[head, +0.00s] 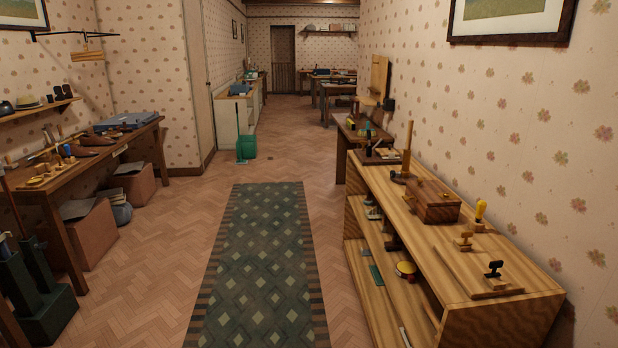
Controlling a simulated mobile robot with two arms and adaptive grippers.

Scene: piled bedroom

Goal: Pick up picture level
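I cannot make out a picture level for certain among the many small things. The wooden shelf unit (522,306) at the right bears a wooden box (437,203), a yellow-handled tool (480,212), and a black-handled stamp (494,270) by a flat board (470,280). Its lower shelves hold small items, including a round yellow piece (405,268) and a flat green piece (377,274). The long wooden table (50,190) at the left holds brown shoes (98,138) and small tools too small to name. Neither of my grippers is in view.
A patterned green runner (258,262) lies along the clear parquet floor (158,262). Boxes (92,232) sit under the left table. A green bin (246,147) stands by a white cabinet (236,117). More tables (336,92) stand at the far end, near a dark door (283,58).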

